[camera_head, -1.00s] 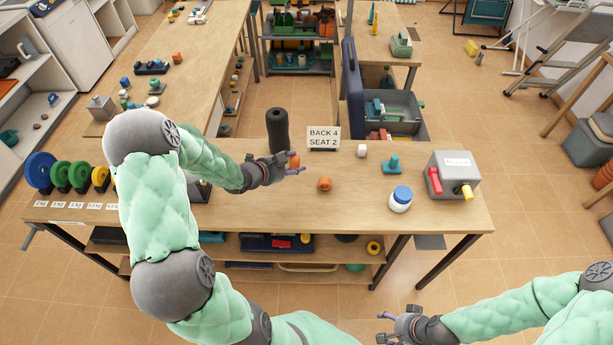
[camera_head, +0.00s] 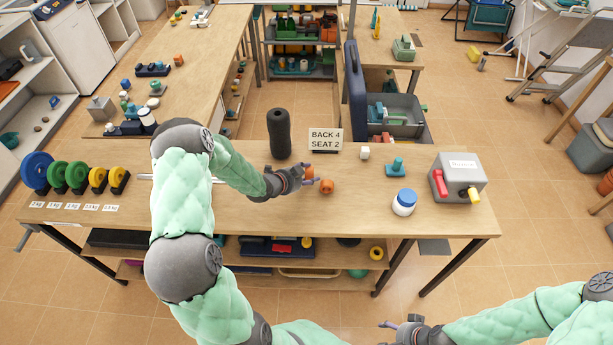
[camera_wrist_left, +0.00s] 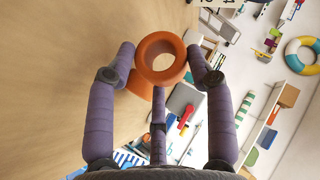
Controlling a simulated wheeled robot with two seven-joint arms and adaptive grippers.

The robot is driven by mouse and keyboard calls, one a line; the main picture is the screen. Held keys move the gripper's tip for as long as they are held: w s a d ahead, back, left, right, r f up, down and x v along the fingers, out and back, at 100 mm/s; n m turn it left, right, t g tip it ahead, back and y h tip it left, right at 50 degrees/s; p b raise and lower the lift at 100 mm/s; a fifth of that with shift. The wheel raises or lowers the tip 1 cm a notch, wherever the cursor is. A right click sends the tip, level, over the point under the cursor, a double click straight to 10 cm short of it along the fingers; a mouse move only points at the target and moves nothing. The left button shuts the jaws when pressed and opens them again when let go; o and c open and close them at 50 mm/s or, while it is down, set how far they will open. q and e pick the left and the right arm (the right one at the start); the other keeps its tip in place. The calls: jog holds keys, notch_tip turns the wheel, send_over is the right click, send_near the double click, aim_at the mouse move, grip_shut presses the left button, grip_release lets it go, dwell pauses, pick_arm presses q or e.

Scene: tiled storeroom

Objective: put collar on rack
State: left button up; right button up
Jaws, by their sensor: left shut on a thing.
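My left gripper (camera_head: 306,181) is shut on an orange collar (camera_head: 309,172) just above the table. In the left wrist view the collar (camera_wrist_left: 143,59) is a thick ring with an open hole, between the fingertips of my left gripper (camera_wrist_left: 160,57). A second orange piece (camera_head: 327,187) sits on the table beside the gripper. A row of coloured discs in dark holders (camera_head: 68,190) stands at the table's left end, with a silver bar (camera_head: 146,177) partly hidden by my arm. I cannot tell which of these is the rack. My right gripper (camera_head: 396,328) is partly visible at the bottom.
A dark cylinder (camera_head: 279,134) and a sign reading "BACK 4 SEAT 2" (camera_head: 325,139) stand behind the gripper. The table's front middle is clear.

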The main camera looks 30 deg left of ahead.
pick_arm(q)
jog(key=shift+f+b, duration=0.35)
jog(key=shift+b, duration=0.1)
jog(key=shift+f, duration=0.2)
jog(key=o, duration=1.3)
jog(key=shift+r+p, duration=0.75)
jog(key=shift+r, duration=0.15)
jog(key=p+v, duration=0.2)
jog(key=v, duration=0.9)
jog(key=shift+s, duration=0.45)
